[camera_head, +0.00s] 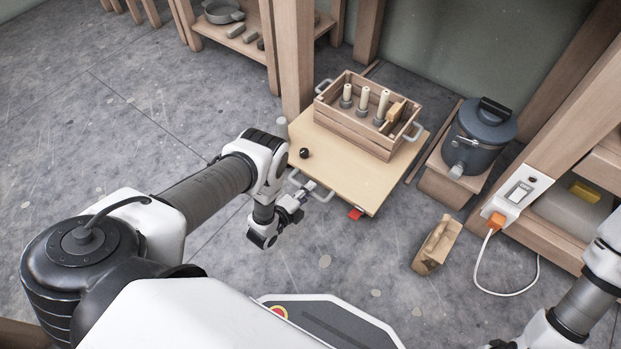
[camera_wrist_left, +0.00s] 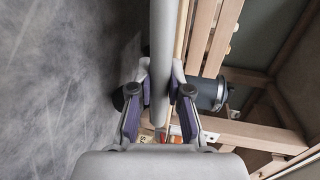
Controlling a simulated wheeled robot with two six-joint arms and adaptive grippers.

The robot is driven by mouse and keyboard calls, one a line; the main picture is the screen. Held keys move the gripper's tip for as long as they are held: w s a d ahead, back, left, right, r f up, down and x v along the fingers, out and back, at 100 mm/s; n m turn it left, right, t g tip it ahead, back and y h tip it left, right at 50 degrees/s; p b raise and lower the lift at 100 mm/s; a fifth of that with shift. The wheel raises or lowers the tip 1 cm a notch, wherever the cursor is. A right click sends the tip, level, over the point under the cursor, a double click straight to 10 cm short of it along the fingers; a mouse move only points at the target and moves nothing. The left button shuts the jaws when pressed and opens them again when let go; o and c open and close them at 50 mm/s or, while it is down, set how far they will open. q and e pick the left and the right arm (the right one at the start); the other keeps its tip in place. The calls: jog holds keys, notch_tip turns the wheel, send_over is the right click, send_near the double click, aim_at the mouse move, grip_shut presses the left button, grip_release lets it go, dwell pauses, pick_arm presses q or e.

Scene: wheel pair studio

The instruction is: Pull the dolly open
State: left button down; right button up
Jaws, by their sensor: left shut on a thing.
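The dolly (camera_head: 335,165) is a flat, pale wooden board low over the floor. Its light grey handle (camera_head: 318,194) is a bar at the near left edge. My left gripper (camera_head: 302,193) is shut on this handle. In the left wrist view the grey handle bar (camera_wrist_left: 162,45) runs up between the two purple-padded fingers of the gripper (camera_wrist_left: 160,95). A wooden crate (camera_head: 352,132) with grey handles and pale candle-like pegs stands on the dolly. My right arm is at the lower right; its fingers are cut off by the picture edge.
A white cable (camera_head: 500,291) loops nearby. Floor left of the dolly is clear.

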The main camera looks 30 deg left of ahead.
pick_arm(q)
jog(key=shift+v, duration=0.85)
pick_arm(e)
jog(key=shift+s+r, duration=0.2)
jog(key=shift+s, duration=0.3)
pick_arm(q)
jog(key=shift+f, duration=0.25)
jog(key=c, duration=1.1)
grip_release()
jog(key=v, duration=1.2)
jog(key=shift+w, duration=0.1)
